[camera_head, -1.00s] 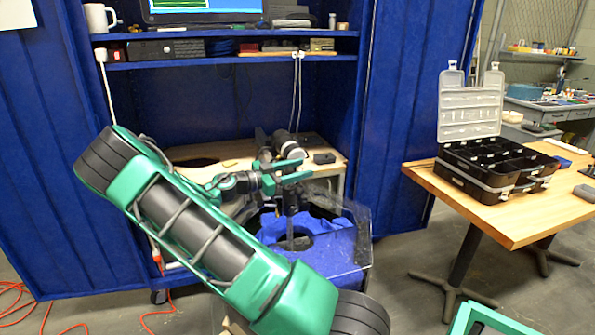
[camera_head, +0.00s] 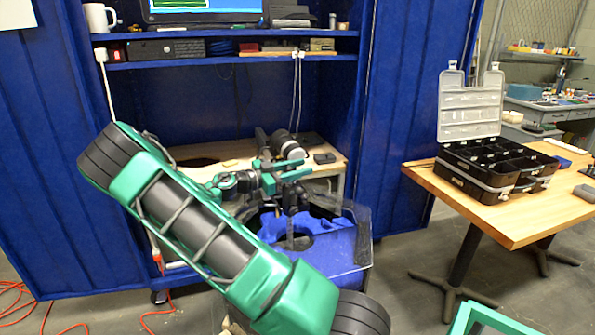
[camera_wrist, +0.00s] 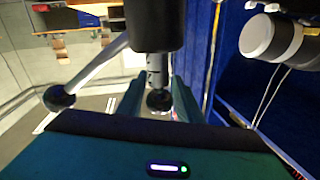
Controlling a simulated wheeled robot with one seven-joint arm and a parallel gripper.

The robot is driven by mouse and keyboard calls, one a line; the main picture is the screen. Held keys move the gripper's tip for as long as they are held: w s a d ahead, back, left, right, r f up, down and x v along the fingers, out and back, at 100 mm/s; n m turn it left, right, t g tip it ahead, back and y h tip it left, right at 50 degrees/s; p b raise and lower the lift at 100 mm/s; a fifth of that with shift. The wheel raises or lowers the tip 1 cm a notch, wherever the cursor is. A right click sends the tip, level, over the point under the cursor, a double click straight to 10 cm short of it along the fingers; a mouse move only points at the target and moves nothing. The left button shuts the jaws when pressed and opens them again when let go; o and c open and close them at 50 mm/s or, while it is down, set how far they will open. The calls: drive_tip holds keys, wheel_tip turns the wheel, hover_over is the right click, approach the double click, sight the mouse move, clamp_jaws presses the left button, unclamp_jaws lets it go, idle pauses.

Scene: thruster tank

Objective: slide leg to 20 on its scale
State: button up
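My gripper (camera_head: 297,170) is over the clear tank (camera_head: 362,232), among the dark parts of the apparatus. In the wrist view, its two green fingers (camera_wrist: 157,84) stand apart. A silver slotted strut (camera_wrist: 154,66), which may be the leg, hangs below a black cylinder (camera_wrist: 153,25) and ends in a black knob (camera_wrist: 159,100). Strut and knob show between the fingers; I cannot tell whether either finger touches them. A grey rod with a black ball end (camera_wrist: 58,97) slants off to the left. No scale marks or numbers are readable.
A black-and-white cylinder (camera_head: 289,147) stands close behind my gripper and shows at right in the wrist view (camera_wrist: 272,38). The wooden bench (camera_head: 205,172) and blue cabinet are behind. An open black case (camera_head: 497,168) sits on a table at right.

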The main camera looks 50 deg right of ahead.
drive_tip(key=shift+o, duration=0.5)
drive_tip(key=v, duration=1.1)
drive_tip(key=shift+w, duration=0.1)
